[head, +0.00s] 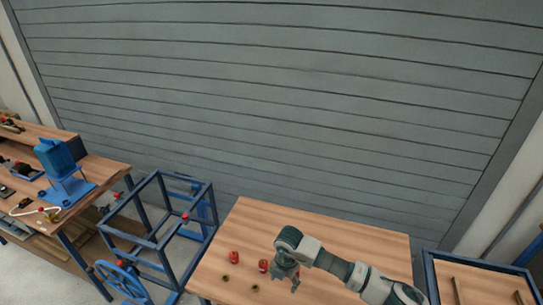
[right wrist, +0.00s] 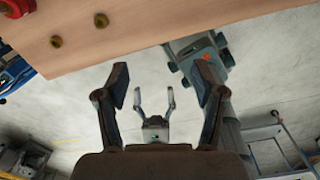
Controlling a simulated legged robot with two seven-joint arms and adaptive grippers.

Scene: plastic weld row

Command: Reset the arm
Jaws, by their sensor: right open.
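My right arm reaches in from the right over the wooden table (head: 340,238) in the head view. My right gripper (head: 288,281) is at the table's left part, just right of a red piece (head: 263,265). In the right wrist view the fingers of my right gripper (right wrist: 162,85) are spread wide with nothing between them. Behind them, smaller, a second gripper (right wrist: 154,98) shows with its two fingers apart and empty; it looks like my left one. My left gripper does not show in the head view.
A second red piece (head: 234,257) and two small brass pieces (head: 225,278) (head: 255,289) are on the table. A blue frame (head: 160,235) stands left of it, a workbench (head: 95,172) farther left, a blue-edged crate (head: 430,275) at right. A grey slatted wall (head: 280,100) closes the back.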

